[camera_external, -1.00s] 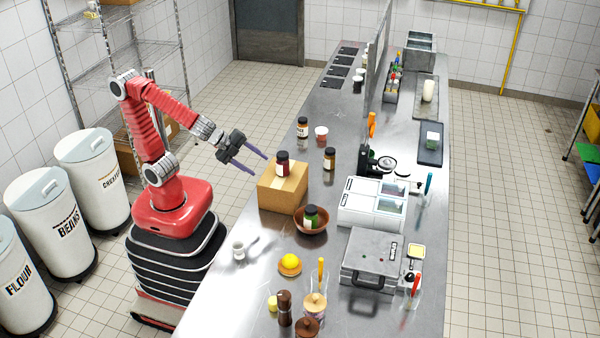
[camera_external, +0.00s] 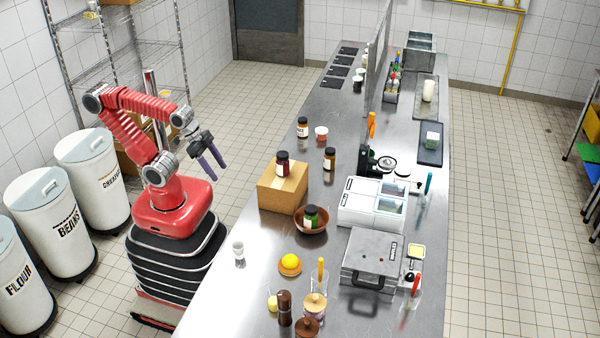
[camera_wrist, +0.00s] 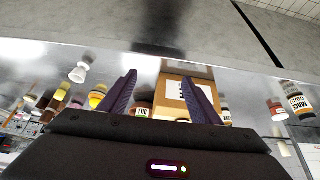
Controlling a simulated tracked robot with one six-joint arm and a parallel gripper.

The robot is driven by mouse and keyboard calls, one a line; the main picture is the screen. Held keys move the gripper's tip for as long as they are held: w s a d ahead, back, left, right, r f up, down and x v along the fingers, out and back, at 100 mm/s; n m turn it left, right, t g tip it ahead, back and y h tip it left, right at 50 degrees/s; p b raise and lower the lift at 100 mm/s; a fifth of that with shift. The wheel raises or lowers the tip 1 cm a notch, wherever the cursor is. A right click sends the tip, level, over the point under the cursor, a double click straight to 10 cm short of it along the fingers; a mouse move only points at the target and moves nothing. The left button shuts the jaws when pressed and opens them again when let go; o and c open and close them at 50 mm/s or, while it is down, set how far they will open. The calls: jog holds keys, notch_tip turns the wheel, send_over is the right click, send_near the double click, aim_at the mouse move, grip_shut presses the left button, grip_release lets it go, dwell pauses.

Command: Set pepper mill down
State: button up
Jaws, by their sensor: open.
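The pepper mill (camera_external: 284,307), dark brown and upright, stands on the steel counter (camera_external: 235,300) near the front in the external view. My gripper (camera_external: 218,158) is open and empty. It is off the counter's left side, above and in front of my base, well apart from the mill. In the wrist view my two purple fingers (camera_wrist: 158,97) are spread with nothing between them in grip. A brown shape at the left of the wrist view may be the mill, but it is too small to tell.
A cardboard box (camera_external: 280,195) with a dark jar (camera_external: 283,164) on top stands at the counter's left edge. Counter around the cup is clear.

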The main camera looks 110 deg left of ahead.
jog(key=shift+w, duration=0.1)
jog(key=w+d+m+t+h, duration=0.3)
jog(key=w+d+t+h, duration=0.15)
jog(key=w+d, duration=1.75)
jog(key=w+d+f+t+h, duration=0.1)
jog(key=w+d+f+t, duration=0.2)
jog(key=d, duration=0.6)
jog(key=w+d+f+m+t+h, duration=0.1)
jog(key=w+d+f+t, duration=0.2)
jog(key=d, duration=0.7)
jog(key=shift+w+d+f+m, duration=0.2)
jog(key=shift+w+f+m, duration=0.1)
jog(key=shift+w+f, duration=0.3)
jog(key=shift+f+t, duration=0.1)
jog(key=shift+t, duration=0.15)
jog(key=x, duration=0.8)
jog(key=shift+w+d, duration=0.2)
